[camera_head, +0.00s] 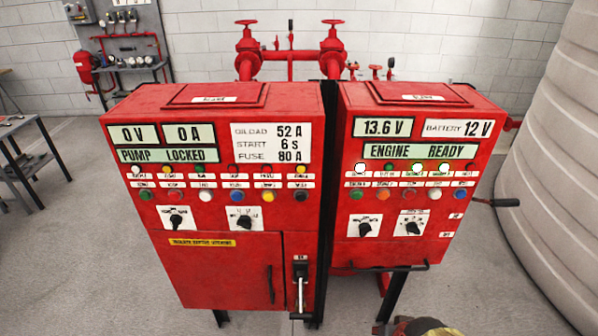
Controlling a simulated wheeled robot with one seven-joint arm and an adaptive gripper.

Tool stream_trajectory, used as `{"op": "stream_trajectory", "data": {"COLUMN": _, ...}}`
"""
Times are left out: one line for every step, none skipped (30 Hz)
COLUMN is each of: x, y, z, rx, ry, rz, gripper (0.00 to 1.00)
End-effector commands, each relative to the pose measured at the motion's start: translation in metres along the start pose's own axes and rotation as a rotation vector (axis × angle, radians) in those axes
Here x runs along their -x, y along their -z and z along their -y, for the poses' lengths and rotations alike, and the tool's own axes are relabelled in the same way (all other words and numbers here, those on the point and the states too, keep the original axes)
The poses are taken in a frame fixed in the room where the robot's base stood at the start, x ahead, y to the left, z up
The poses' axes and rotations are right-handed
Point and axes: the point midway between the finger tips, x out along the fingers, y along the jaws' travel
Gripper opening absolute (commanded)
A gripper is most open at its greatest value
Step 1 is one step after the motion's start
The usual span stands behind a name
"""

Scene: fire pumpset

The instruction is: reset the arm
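My arm and gripper are not clearly in view. The red fire pump cabinet stands in front of me as two boxes. The left box (215,262) shows "0 V", "0 A" and "PUMP LOCKED", with lamps, buttons, two rotary switches and a closed lower door (225,275). A lever handle (300,285) sits at its lower right.
Red pipes with valve wheels (248,45) rise behind the boxes. A large ribbed grey tank (555,170) stands at right. A dark table (25,150) is at left. A partly cut-off brass-coloured object (425,327) shows at the bottom edge. Grey floor is open at lower left.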

Motion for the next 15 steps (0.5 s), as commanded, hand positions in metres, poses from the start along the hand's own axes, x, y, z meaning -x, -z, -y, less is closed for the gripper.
{"op": "stream_trajectory", "data": {"x": 0.015, "y": 0.001, "z": 0.001, "rx": 0.024, "ry": -0.003, "rz": 0.025, "gripper": 0.26}}
{"op": "stream_trajectory", "data": {"x": 0.023, "y": -0.001, "z": 0.001, "rx": 0.039, "ry": -0.005, "rz": 0.046, "gripper": 0.26}}
{"op": "stream_trajectory", "data": {"x": 0.035, "y": -0.003, "z": 0.001, "rx": 0.060, "ry": -0.007, "rz": 0.071, "gripper": 0.26}}
{"op": "stream_trajectory", "data": {"x": 0.044, "y": -0.005, "z": 0.001, "rx": 0.073, "ry": -0.008, "rz": 0.089, "gripper": 0.26}}
{"op": "stream_trajectory", "data": {"x": 0.054, "y": -0.006, "z": 0.002, "rx": 0.088, "ry": -0.009, "rz": 0.104, "gripper": 0.26}}
{"op": "stream_trajectory", "data": {"x": 0.068, "y": -0.007, "z": 0.002, "rx": 0.105, "ry": -0.008, "rz": 0.123, "gripper": 0.26}}
{"op": "stream_trajectory", "data": {"x": 0.079, "y": -0.008, "z": 0.003, "rx": 0.119, "ry": -0.007, "rz": 0.135, "gripper": 0.26}}
{"op": "stream_trajectory", "data": {"x": 0.090, "y": -0.008, "z": 0.003, "rx": 0.130, "ry": -0.006, "rz": 0.145, "gripper": 0.26}}
{"op": "stream_trajectory", "data": {"x": 0.105, "y": -0.009, "z": 0.004, "rx": 0.146, "ry": -0.004, "rz": 0.155, "gripper": 0.26}}
{"op": "stream_trajectory", "data": {"x": 0.117, "y": -0.008, "z": 0.005, "rx": 0.156, "ry": -0.002, "rz": 0.156, "gripper": 0.26}}
{"op": "stream_trajectory", "data": {"x": 0.130, "y": -0.007, "z": 0.006, "rx": 0.165, "ry": 0.001, "rz": 0.157, "gripper": 0.26}}
{"op": "stream_trajectory", "data": {"x": 0.146, "y": -0.005, "z": 0.007, "rx": 0.173, "ry": 0.004, "rz": 0.148, "gripper": 0.26}}
{"op": "stream_trajectory", "data": {"x": 0.156, "y": -0.003, "z": 0.008, "rx": 0.176, "ry": 0.007, "rz": 0.137, "gripper": 0.26}}
{"op": "stream_trajectory", "data": {"x": 0.166, "y": 0.001, "z": 0.010, "rx": 0.178, "ry": 0.010, "rz": 0.121, "gripper": 0.26}}
{"op": "stream_trajectory", "data": {"x": 0.178, "y": 0.007, "z": 0.012, "rx": 0.179, "ry": 0.015, "rz": 0.091, "gripper": 0.26}}
